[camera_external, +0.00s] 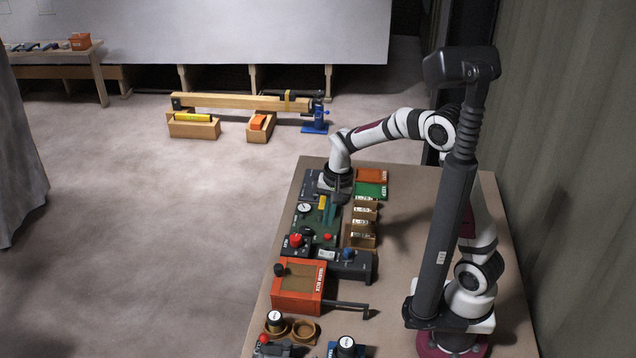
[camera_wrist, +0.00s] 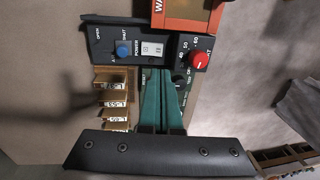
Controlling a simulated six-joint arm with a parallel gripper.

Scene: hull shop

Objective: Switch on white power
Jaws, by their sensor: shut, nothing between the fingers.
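The white power switch (camera_wrist: 152,48) is a pale rocker beside the word POWER on a dark panel (camera_wrist: 101,35) in the wrist view. A blue knob (camera_wrist: 123,48) is to its left and a red knob (camera_wrist: 198,58) to its right. In the external view the panel (camera_external: 362,267) is beyond my gripper, towards the near side. My gripper (camera_wrist: 160,75) has its green fingers together and empty, pointing towards the panel. In the external view my gripper (camera_external: 328,221) is over the far part of the device row. The switch's position, on or off, is too small to tell.
An orange box (camera_external: 298,285) with a crank stands beside the panel. Wooden labelled holders (camera_external: 362,225) and green and orange trays (camera_external: 371,190) line the bench right of the devices. The right part of the bench (camera_external: 410,240) is clear up to my base.

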